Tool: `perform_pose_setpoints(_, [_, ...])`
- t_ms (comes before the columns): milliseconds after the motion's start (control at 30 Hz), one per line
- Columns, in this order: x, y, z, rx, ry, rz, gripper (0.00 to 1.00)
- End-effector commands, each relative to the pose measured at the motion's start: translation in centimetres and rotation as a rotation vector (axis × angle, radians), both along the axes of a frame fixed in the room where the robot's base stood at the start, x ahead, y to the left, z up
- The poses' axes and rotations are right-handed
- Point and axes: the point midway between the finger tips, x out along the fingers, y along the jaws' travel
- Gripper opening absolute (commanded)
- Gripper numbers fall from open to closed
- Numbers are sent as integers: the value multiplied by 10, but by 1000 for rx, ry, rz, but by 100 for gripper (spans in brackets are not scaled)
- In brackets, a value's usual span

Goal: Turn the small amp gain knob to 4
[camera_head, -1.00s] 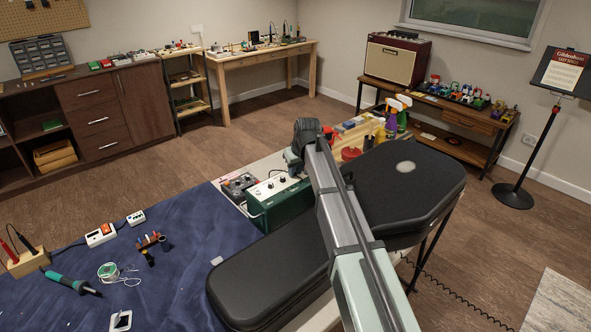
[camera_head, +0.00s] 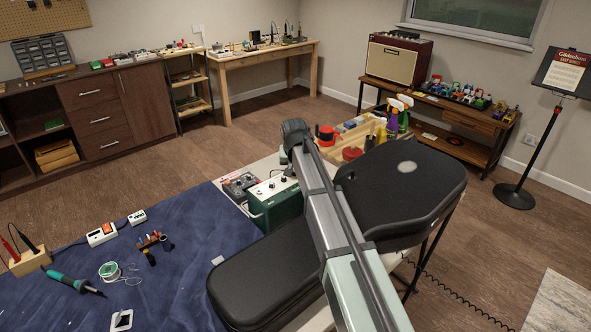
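The small amp (camera_head: 275,207) is a green box with a pale top panel that carries several dark knobs. It stands at the back edge of the blue mat, left of my arm. I cannot read the knob labels or settings at this size. My arm reaches across from the lower right, and its dark wrist is just behind and above the amp's right end. Only a sliver of my gripper (camera_head: 284,156) shows beside the wrist. Its fingers are hidden or too small to make out, so I cannot tell whether they touch a knob.
A dark pedal-like box (camera_head: 238,185) sits left of the amp. Spray bottles (camera_head: 393,118) and a red item (camera_head: 326,136) stand behind my arm. A soldering iron (camera_head: 72,282) and small tools lie on the blue mat (camera_head: 190,290).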

Motion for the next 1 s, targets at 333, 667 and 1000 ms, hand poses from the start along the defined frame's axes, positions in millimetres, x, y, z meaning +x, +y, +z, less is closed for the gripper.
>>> perform_pose_setpoints(333, [0, 0, 0, -1, 0, -39, 0])
perform_pose_setpoints(667, [0, 0, 0, 0, 0, -38, 29])
perform_pose_setpoints(1000, [0, 0, 0, 0, 0, -37, 45])
